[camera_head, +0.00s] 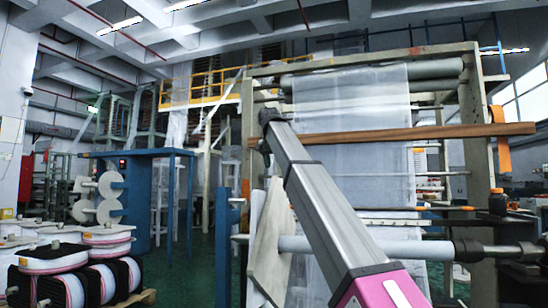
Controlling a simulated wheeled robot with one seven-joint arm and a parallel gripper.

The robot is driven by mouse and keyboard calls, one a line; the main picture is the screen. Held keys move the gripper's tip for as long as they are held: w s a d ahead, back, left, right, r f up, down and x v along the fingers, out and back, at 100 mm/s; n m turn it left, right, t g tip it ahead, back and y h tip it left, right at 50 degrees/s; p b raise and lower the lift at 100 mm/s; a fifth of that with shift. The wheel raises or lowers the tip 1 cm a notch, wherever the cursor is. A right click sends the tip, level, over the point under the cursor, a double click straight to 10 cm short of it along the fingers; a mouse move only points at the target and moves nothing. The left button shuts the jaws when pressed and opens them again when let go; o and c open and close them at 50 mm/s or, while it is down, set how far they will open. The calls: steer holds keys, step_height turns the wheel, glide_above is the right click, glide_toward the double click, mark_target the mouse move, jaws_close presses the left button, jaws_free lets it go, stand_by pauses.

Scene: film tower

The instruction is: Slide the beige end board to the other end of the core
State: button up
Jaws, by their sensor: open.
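The beige end board (268,240) is an upright, many-sided plate at the left part of the core, below the middle of the head view. The core (415,247) is a pale horizontal bar running right from the board to a dark chuck. My silver arm crosses in front of the core and hides part of it. My gripper (264,131) shows small and dark at the arm's upper end, above the board and apart from it. It is open, with nothing seen between its fingers.
A wooden bar (420,133) crosses the beige machine frame (478,180) near gripper height. Clear film (370,180) hangs behind my arm. A blue post (227,250) stands left of the board. White-flanged rolls (75,275) sit at lower left. Green floor lies open between.

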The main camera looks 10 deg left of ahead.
mark_target(277, 180)
steer(key=x, duration=0.7)
steer(key=shift+f, duration=0.25)
jaws_close()
steer(key=s+d, duration=0.1)
steer(key=d, duration=1.3)
stand_by(0.4)
steer(key=shift+d, duration=0.1)
steer(key=s+d, duration=0.1)
steer(key=d, duration=1.3)
steer(key=shift+s, duration=0.15)
stand_by(0.7)
steer(key=shift+f, duration=0.1)
steer(key=s+d, duration=0.1)
steer(key=d, duration=1.3)
stand_by(0.8)
